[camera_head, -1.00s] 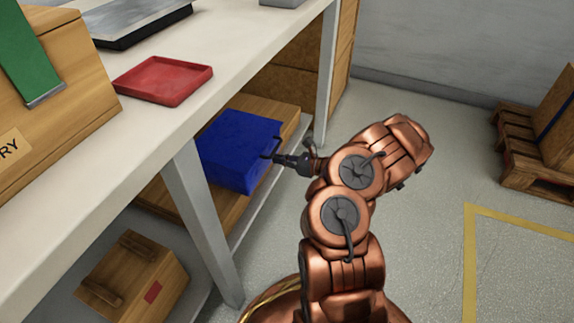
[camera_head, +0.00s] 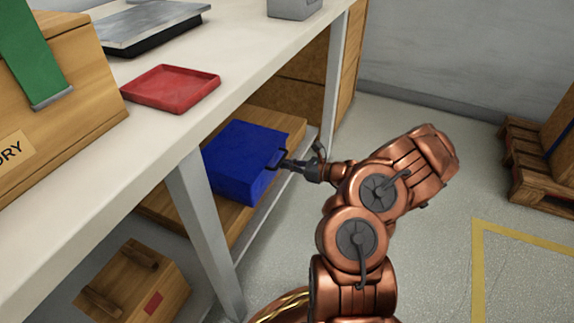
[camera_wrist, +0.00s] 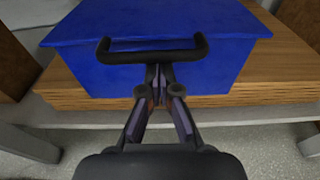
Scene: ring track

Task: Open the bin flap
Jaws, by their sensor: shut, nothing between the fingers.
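The blue bin (camera_head: 235,172) stands on the wooden boards of the low shelf under the bench. Its flat blue flap (camera_wrist: 160,20) appears down over the top, and a dark bar handle (camera_wrist: 150,56) sticks out at the front. The handle also shows in the head view (camera_head: 279,158). My gripper (camera_head: 287,164) is shut and empty, right in front of the bin. In the wrist view my gripper's fingertips (camera_wrist: 160,76) meet just below the middle of the handle bar; I cannot tell whether they touch it.
The bench top (camera_head: 120,150) hangs over the shelf, with a red tray (camera_head: 172,88) on it. A bench leg (camera_head: 203,225) stands left of the bin. A wooden box (camera_head: 135,285) sits low at the left. The floor (camera_head: 430,175) at the right is open, with a pallet (camera_head: 540,170) beyond.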

